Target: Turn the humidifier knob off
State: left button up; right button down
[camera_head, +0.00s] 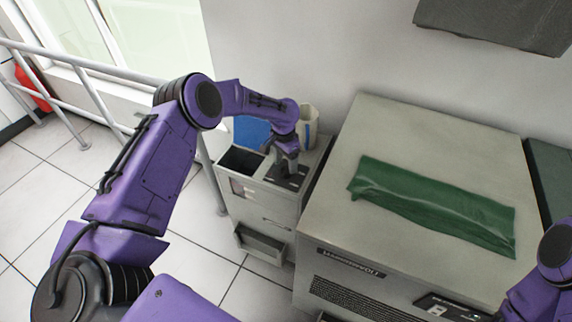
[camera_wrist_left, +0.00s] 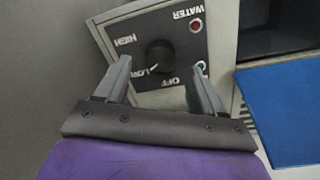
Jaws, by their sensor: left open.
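The humidifier (camera_head: 262,215) is a grey box cabinet beside the larger grey machine in the head view. Its dark control panel shows in the left wrist view (camera_wrist_left: 120,52), upside down, with the labels HIGH, LOW, OFF and WATER. The round black knob (camera_wrist_left: 160,55) sits mid-panel; I cannot tell exactly where it points. My left gripper (camera_head: 287,172) is over the panel and hides the knob in the head view. In the left wrist view its fingers (camera_wrist_left: 162,84) are open, one on each side below the knob, with nothing between them. My right gripper is out of view.
A blue lid (camera_head: 250,132) stands up at the humidifier's back left, near an open dark bin (camera_head: 240,162). A large grey machine (camera_head: 345,210) with a green sheet (camera_head: 432,203) stands to the right. A grey railing (camera_head: 80,68) runs on the left.

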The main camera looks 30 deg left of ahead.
aim_at(286, 169)
pick_arm(q)
jog(key=f, duration=0.3)
jog(key=shift+w+f, duration=0.3)
jog(key=shift+f, duration=0.1)
jog(key=shift+s+r, duration=0.1)
jog(key=shift+s, duration=0.1)
jog(key=shift+c, duration=0.3)
jog(key=c, duration=1)
jog(key=shift+n, duration=0.4)
jog(key=n, duration=0.5)
jog(key=shift+n, duration=0.3)
jog(key=n, duration=0.5)
jog(key=shift+t, duration=0.4)
jog(key=shift+n, duration=0.4)
